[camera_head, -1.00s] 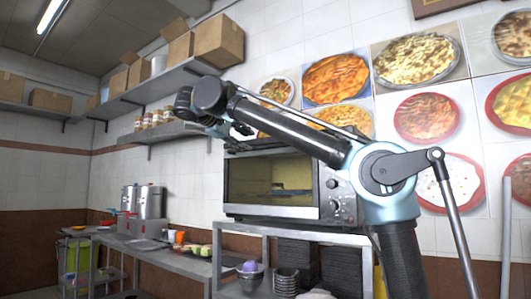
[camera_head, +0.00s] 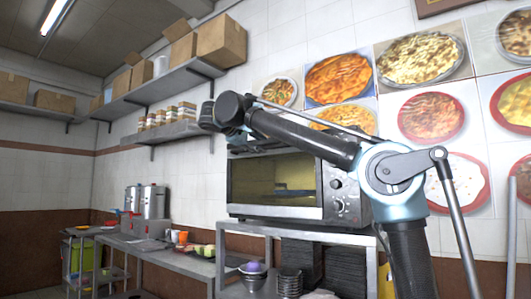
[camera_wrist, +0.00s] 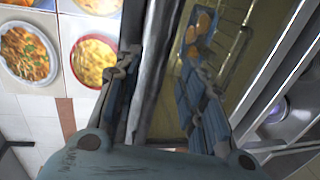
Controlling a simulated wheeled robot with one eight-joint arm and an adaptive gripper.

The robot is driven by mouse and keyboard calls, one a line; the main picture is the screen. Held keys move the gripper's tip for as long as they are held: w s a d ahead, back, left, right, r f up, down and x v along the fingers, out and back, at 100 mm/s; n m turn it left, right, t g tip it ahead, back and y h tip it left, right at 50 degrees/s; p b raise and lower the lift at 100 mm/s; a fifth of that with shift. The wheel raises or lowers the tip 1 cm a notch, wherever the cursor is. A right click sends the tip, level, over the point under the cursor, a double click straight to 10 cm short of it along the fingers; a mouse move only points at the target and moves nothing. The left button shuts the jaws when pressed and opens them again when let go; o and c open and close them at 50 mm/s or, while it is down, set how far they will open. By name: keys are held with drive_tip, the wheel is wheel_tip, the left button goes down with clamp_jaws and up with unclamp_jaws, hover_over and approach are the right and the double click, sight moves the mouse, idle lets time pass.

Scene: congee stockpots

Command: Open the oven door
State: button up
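The oven (camera_head: 341,190) stands on a metal shelf unit, with its glass door (camera_head: 255,183) facing front and its knobs on the right. The door looks shut; a small gap cannot be ruled out. My arm crosses in front of the oven's top, and my gripper is mostly hidden at the arm's far end in the head view. In the wrist view, my gripper (camera_wrist: 163,75) is open, its fingers apart on either side of a dark long bar (camera_wrist: 157,50) along the oven's edge. Contact cannot be told. The glass (camera_wrist: 245,50) shows a rack inside.
A wall shelf (camera_head: 150,95) with cardboard boxes (camera_head: 219,42) and a lower shelf with jars (camera_head: 170,115) are at the left. Food posters (camera_head: 430,115) cover the wall. Bowls (camera_head: 253,280) and dark stacked trays (camera_head: 345,270) sit below the oven. Pots (camera_head: 153,201) stand on a left counter.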

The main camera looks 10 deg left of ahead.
sight(264, 147)
drive_tip(key=shift+x, duration=2.8)
